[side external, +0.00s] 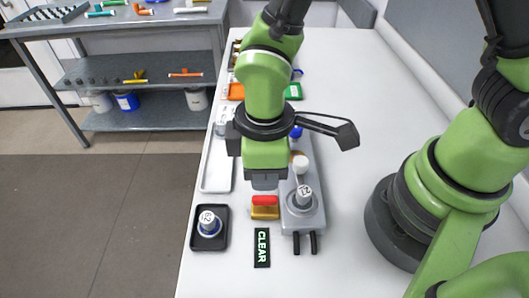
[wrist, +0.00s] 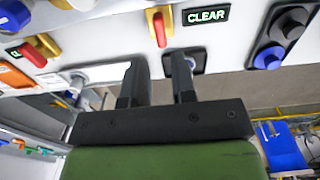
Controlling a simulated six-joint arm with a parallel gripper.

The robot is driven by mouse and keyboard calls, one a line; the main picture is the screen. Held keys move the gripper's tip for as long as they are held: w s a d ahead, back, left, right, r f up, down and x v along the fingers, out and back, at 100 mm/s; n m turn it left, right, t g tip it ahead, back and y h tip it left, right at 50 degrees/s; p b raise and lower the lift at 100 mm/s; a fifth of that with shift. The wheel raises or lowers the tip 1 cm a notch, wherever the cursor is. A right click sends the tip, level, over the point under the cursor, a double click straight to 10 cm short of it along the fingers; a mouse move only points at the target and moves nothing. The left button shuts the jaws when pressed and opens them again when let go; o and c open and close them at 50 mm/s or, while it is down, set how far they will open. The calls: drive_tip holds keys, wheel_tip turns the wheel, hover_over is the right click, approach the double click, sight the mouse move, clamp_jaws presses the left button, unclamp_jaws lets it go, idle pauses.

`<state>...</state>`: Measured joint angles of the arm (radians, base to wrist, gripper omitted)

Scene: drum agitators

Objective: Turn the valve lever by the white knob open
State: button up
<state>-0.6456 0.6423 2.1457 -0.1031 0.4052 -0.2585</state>
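A brass valve with a red lever (side external: 264,202) sits on the bench just left of a grey housing (side external: 312,222) in the side view. A white knob (side external: 300,163) stands farther up that housing. In the wrist view one red lever on a yellow body (wrist: 159,28) is beside the CLEAR sign, and another red lever on yellow (wrist: 35,52) is at the left. I cannot tell for sure which of them is by the white knob. My gripper (wrist: 157,78) is open and empty, its two fingers apart. In the side view its fingertips are hard to make out near the nearer valve.
The CLEAR sign (side external: 262,247) lies near the bench's front. A black tray (side external: 196,240) holds a labelled cylinder at the left; a white tray (side external: 215,184) is behind it. Two black pegs stick out of the housing front.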

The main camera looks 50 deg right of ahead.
sight(265, 196)
drive_tip(key=shift+r, duration=1.75)
drive_tip(key=d+r+m+t+y, duration=0.25)
drive_tip(key=d+r+m, duration=0.5)
drive_tip(key=r, duration=0.45)
drive_tip(key=s+d+r+m+t, duration=0.4)
drive_tip(key=s+d+r+m, duration=0.1)
drive_tip(key=s+d+r, duration=0.1)
drive_tip(key=shift+s+m+t, duration=0.35)
drive_tip(key=shift+s, duration=0.2)
drive_tip(key=shift+r+h, duration=0.1)
drive_tip(key=shift+h, duration=0.15)
